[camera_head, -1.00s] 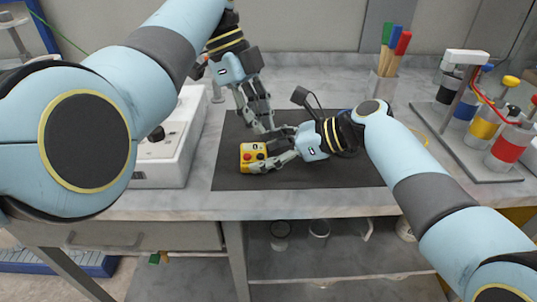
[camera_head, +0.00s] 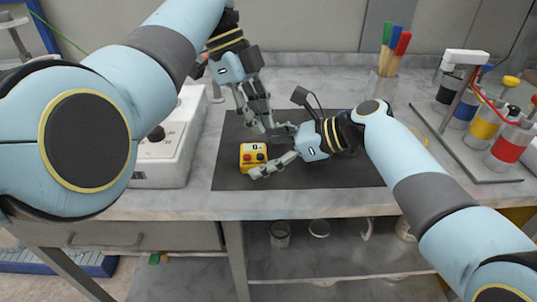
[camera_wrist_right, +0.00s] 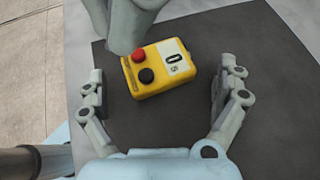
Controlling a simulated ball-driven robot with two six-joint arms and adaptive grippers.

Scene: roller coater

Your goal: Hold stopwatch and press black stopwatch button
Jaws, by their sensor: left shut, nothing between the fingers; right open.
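The yellow stopwatch (camera_head: 252,157) lies on the dark mat, with a red button, a black button and a small white display. It also shows in the right wrist view (camera_wrist_right: 157,68), where the black button (camera_wrist_right: 146,75) sits below the red button (camera_wrist_right: 138,55). My right gripper (camera_head: 271,152) is open, with its fingers on either side of the stopwatch and apart from it in the wrist view (camera_wrist_right: 160,95). My left gripper (camera_head: 259,128) is shut and empty, pointing down above and behind the stopwatch. Its tip shows at the top of the wrist view, close to the red button.
The dark mat (camera_head: 228,178) lies on the grey bench. A white device (camera_head: 165,160) stands on the left. A cup of coloured-handled tools (camera_head: 382,88) stands at the back. A rack with coloured rollers (camera_head: 470,150) is on the right.

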